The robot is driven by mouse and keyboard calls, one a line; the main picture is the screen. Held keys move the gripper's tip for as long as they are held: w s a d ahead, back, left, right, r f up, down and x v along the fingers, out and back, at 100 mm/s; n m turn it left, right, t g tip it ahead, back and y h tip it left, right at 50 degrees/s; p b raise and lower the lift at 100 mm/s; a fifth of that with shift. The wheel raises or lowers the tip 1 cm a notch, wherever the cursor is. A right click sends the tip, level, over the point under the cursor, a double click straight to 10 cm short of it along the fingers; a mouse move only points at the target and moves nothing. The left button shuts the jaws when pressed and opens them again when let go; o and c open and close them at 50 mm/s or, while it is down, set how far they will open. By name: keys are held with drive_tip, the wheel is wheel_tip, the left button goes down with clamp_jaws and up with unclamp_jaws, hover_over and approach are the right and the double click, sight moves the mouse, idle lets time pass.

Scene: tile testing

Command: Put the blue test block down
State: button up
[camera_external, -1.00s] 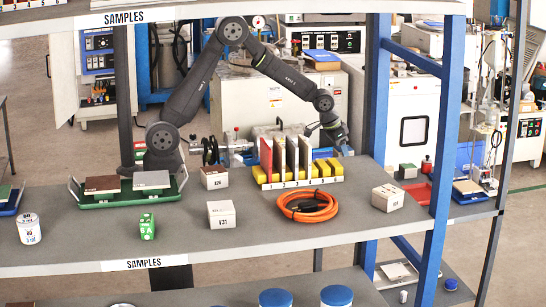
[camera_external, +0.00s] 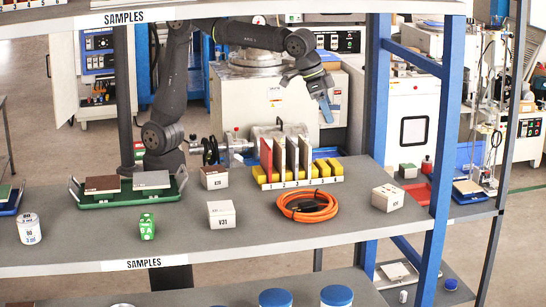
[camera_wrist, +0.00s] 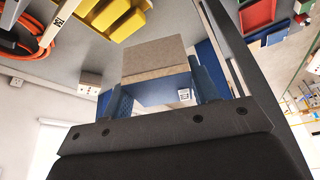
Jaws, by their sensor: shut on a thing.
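In the wrist view the block (camera_wrist: 160,92) sits between the two fingers, with a blue face, a small label and a grey-brown face. The rack holds a red tile (camera_external: 266,155) and several grey tiles (camera_external: 291,154) at its left; its right end has no upright tile.
An orange cable coil (camera_external: 307,206) lies in front of the rack. White boxes stand at the coil's left (camera_external: 221,214) and right (camera_external: 387,198). A green tray (camera_external: 114,200) with two tiles is at the left. A blue post (camera_external: 437,150) rises at the right.

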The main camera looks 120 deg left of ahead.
drive_tip(key=s+d+m+h, duration=0.1)
drive_tip(key=s+d+m, duration=0.2)
drive_tip(key=d, duration=1.1)
drive_tip(key=s+d+m+h, duration=0.1)
drive_tip(key=s+d+m, duration=0.15)
drive_tip(key=d, duration=1.05)
drive_tip(key=s+d+m+h, duration=0.2)
drive_tip(key=d+m, duration=0.2)
drive_tip(key=d, duration=1)
drive_tip(key=s+d+f+m+g+h, duration=0.1)
drive_tip(key=s+d+m, duration=0.3)
drive_tip(key=s+d, duration=1.05)
drive_tip(key=s+d+f+m+g+h, duration=0.1)
drive_tip(key=s+d+m, duration=0.4)
drive_tip(key=s+d, duration=0.9)
hover_over(90, 241)
drive_tip(key=a, duration=0.1)
drive_tip(key=f, duration=0.7)
drive_tip(key=shift+s+a, duration=0.2)
drive_tip(key=shift+s, duration=0.15)
drive_tip(key=shift+w+f, duration=0.1)
drive_tip(key=shift+f, duration=1.95)
drive_tip(key=shift+f, duration=0.1)
drive_tip(key=o, duration=1.2)
drive_tip(key=shift+f, duration=0.1)
drive_tip(key=shift+o, duration=0.2)
